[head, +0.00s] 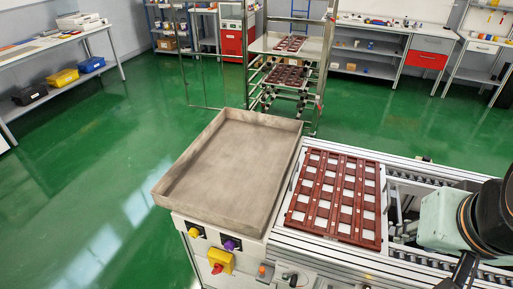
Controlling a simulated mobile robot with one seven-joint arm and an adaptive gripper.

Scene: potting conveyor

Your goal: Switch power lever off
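A rotary power switch with a red lever on a yellow plate (221,260) is on the front panel of the conveyor station, low in the head view. Its exact lever angle is too small to tell. A black part of my gripper (462,270) shows at the bottom right edge, below my arm, over the conveyor's right end. It is well to the right of the switch and apart from it. The fingertips are not clearly shown, so I cannot tell whether it is open or shut.
A yellow knob (193,233) and a purple knob (231,245) are above the switch; an orange button (263,270) is to its right. An empty metal tray (172,181) sits above the panel. A dark red grid tray (371,243) lies on the conveyor (404,262). Green floor is free at left.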

